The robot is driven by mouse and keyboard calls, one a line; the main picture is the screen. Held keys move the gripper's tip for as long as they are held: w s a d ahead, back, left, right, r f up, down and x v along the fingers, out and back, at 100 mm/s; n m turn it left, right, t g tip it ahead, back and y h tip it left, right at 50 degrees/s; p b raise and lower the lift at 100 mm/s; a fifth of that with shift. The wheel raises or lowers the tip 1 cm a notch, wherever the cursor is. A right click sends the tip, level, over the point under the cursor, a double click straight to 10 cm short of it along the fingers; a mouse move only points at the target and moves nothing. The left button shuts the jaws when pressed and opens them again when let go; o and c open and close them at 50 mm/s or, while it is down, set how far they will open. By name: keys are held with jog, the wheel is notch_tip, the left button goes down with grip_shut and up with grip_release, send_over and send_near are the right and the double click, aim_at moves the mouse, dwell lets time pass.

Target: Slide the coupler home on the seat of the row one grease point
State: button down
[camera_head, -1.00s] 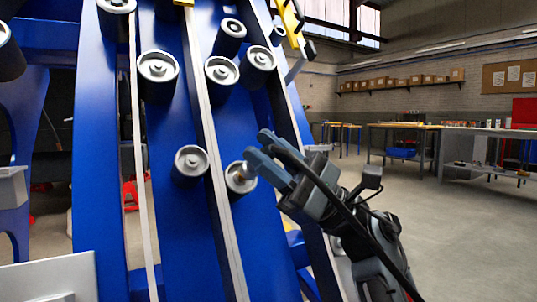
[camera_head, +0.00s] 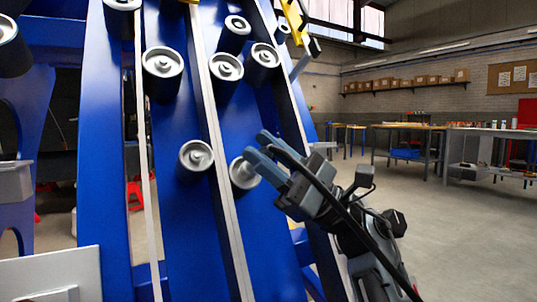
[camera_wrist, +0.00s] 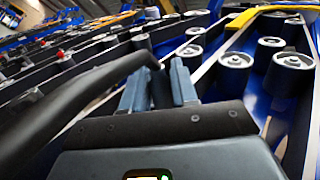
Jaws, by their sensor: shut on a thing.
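My gripper (camera_head: 258,147) is shut on the coupler, a fitting at the end of a black hose. The fingers hide most of the coupler, and the hose (camera_wrist: 100,88) runs back along the gripper in the wrist view. In the head view the fingertips overlap the upper right of a grey roller (camera_head: 240,176) on the blue frame. The grease point and its seat seem to be at this roller's hub, largely covered by the fingers. I cannot tell whether the coupler touches the seat. The blue-padded fingers also show in the wrist view (camera_wrist: 160,84).
Several grey rollers stand close by, one just left of the gripper (camera_head: 195,156) and others above (camera_head: 226,66). A pale rail (camera_head: 212,120) runs between them along the blue frame (camera_head: 180,230). Open floor (camera_head: 470,230) lies to the right, with workbenches (camera_head: 407,126) behind.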

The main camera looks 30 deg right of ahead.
jog(key=c, duration=0.8)
grip_release()
jog(key=shift+f, duration=0.1)
jog(key=p+v, duration=0.1)
jog(key=v, duration=0.6)
jog(key=shift+s+d+f, duration=0.15)
jog(key=shift+d+f, duration=0.05)
jog(key=shift+d, duration=0.05)
